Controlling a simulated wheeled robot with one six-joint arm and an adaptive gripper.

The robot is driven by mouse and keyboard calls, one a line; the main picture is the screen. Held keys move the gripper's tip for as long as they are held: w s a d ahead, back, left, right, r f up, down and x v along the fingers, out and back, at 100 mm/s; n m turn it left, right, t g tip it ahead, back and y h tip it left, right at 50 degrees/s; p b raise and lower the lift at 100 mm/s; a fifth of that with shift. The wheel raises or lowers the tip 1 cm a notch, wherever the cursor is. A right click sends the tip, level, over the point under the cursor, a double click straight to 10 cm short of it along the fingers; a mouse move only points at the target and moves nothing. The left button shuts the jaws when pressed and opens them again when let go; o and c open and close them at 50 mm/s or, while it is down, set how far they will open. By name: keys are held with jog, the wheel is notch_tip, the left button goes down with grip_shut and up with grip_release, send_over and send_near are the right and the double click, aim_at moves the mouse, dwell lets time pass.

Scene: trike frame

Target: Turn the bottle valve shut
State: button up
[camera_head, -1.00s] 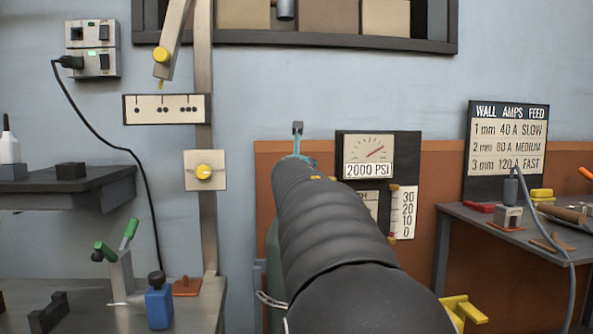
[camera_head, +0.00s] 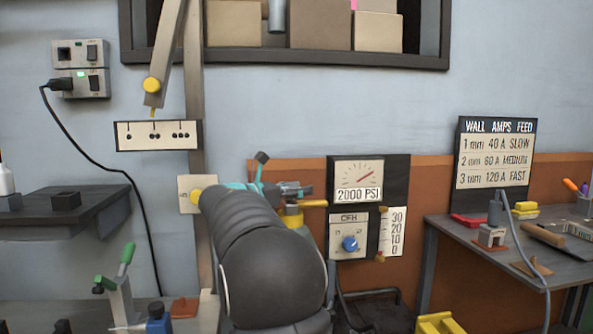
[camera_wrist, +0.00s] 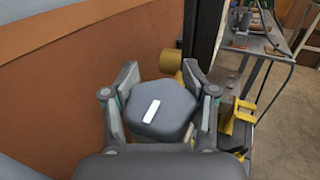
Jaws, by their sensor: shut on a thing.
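The bottle valve's dark grey knob (camera_wrist: 165,112), with a white bar mark on top, sits between my fingers in the wrist view. My gripper (camera_wrist: 160,85) is shut on it, one finger on each side. In the head view my gripper (camera_head: 277,182) is beyond my dark arm, beside yellow brass fittings (camera_head: 293,216). A brass part (camera_wrist: 170,62) also shows just past the knob in the wrist view. My arm hides most of the bottle in the head view.
Right of my gripper stands a panel with a 2000 PSI gauge (camera_head: 358,180) and a blue CFH knob (camera_head: 350,244). A grey table (camera_head: 500,245) with tools is at right. A dark shelf (camera_head: 65,217) is at left. An orange-brown wall panel is close behind.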

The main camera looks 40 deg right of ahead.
jog(key=shift+r+m+g+p, duration=0.4)
jog(key=shift+r+g+p, duration=0.2)
jog(key=shift+p, duration=0.25)
jog(key=shift+s+f+m+g+y+p, duration=0.1)
jog(key=shift+f+m+g+y+p, duration=0.1)
jog(key=shift+m+g+p, duration=0.3)
jog(key=shift+f+m+g+y+p, duration=0.1)
jog(key=shift+f+m+g+y, duration=0.15)
jog(key=shift+g, duration=0.45)
jog(key=shift+s+a+m+g+y, duration=0.15)
jog(key=shift+m+g+y, duration=0.15)
jog(key=shift+m+g, duration=0.4)
jog(key=shift+s+m+g+y, duration=0.2)
jog(key=shift+m+g, duration=0.25)
jog(key=shift+g, duration=0.65)
jog(key=shift+r, duration=0.1)
jog(key=o, duration=1)
jog(key=shift+w+a, duration=0.1)
jog(key=shift+a, duration=0.05)
notch_tip(320, 180, up, 10)
jog(key=shift+f, duration=0.1)
